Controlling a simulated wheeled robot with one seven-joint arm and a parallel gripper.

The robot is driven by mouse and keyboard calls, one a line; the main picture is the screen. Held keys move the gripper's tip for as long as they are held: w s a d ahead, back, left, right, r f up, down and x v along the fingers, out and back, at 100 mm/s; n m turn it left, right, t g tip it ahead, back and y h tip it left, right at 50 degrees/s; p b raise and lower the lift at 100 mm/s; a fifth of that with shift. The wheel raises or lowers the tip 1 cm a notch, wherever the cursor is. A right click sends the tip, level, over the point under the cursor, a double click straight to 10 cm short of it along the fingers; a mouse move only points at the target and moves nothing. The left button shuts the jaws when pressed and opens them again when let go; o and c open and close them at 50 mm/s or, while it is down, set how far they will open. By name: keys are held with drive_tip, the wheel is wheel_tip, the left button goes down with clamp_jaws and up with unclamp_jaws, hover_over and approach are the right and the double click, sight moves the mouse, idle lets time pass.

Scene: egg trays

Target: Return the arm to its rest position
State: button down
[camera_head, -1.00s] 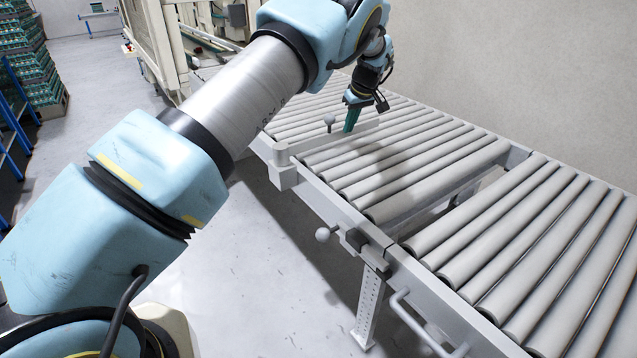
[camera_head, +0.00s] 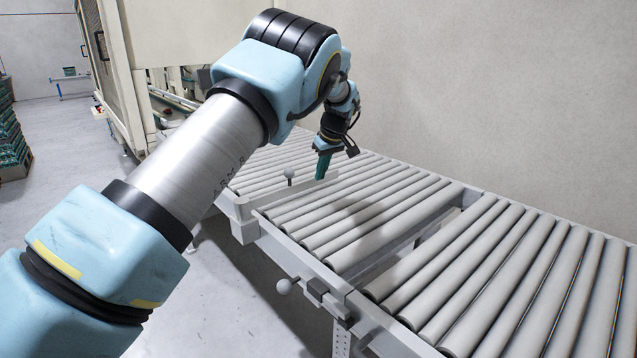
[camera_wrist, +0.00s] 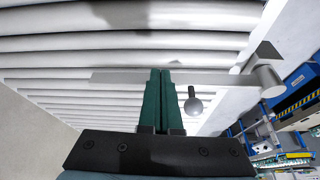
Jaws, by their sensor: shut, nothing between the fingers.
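My gripper (camera_head: 322,166) is at the end of my light-blue arm, over the far part of the roller conveyor (camera_head: 395,225). Its green fingers point down. In the wrist view the two fingers of my gripper (camera_wrist: 160,72) lie side by side, shut, with nothing between them. The conveyor rollers (camera_wrist: 60,45) show beyond the fingertips, and no object lies on them.
A cross bar (camera_head: 265,200) with a round knob (camera_head: 289,173) spans the conveyor near my gripper. A machine frame (camera_head: 125,60) stands behind on the left. Stacked trays (camera_head: 12,135) stand at the far left. The wall is behind the conveyor.

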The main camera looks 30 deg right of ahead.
drive_tip(key=b+v, duration=0.1)
drive_tip(key=v, duration=0.5)
drive_tip(key=w+a+g+p, duration=0.1)
drive_tip(key=w+a, duration=0.1)
drive_tip(key=a, duration=1.4)
drive_tip(key=w+a+g, duration=0.1)
drive_tip(key=w+a, duration=0.2)
drive_tip(key=a, duration=1.3)
drive_tip(key=s+a+f+m+p, duration=0.1)
drive_tip(key=s+a+f, duration=0.1)
drive_tip(key=s+a, duration=1.8)
drive_tip(key=shift+a+f+m+g, duration=0.3)
drive_tip(key=shift+a+f+g, duration=0.1)
drive_tip(key=shift+a, duration=0.45)
